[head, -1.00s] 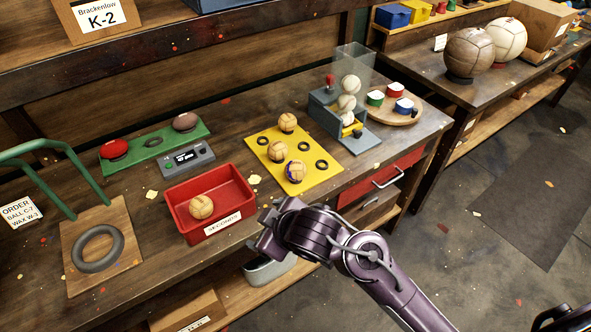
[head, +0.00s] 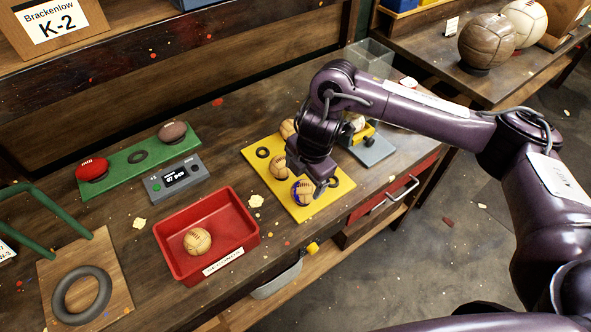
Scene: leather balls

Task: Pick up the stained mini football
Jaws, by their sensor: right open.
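The stained mini football (head: 303,192), tan with a blue-purple stain, sits on the yellow board (head: 324,207) near its front edge. My right gripper (head: 312,177) is open and points down over the board, just above and behind the stained ball in the picture. I cannot tell whether a finger touches the ball. A plain tan ball (head: 279,167) sits to its left on the board. Another tan ball (head: 287,129) is at the back, partly hidden by my right gripper. My left gripper is not in view.
A red tray (head: 167,243) holding one tan ball (head: 197,241) stands to the left. A grey device (head: 174,182) and a green rack (head: 118,171) lie behind it. A grey dispenser (head: 372,149) is right of the board, partly covered by my arm.

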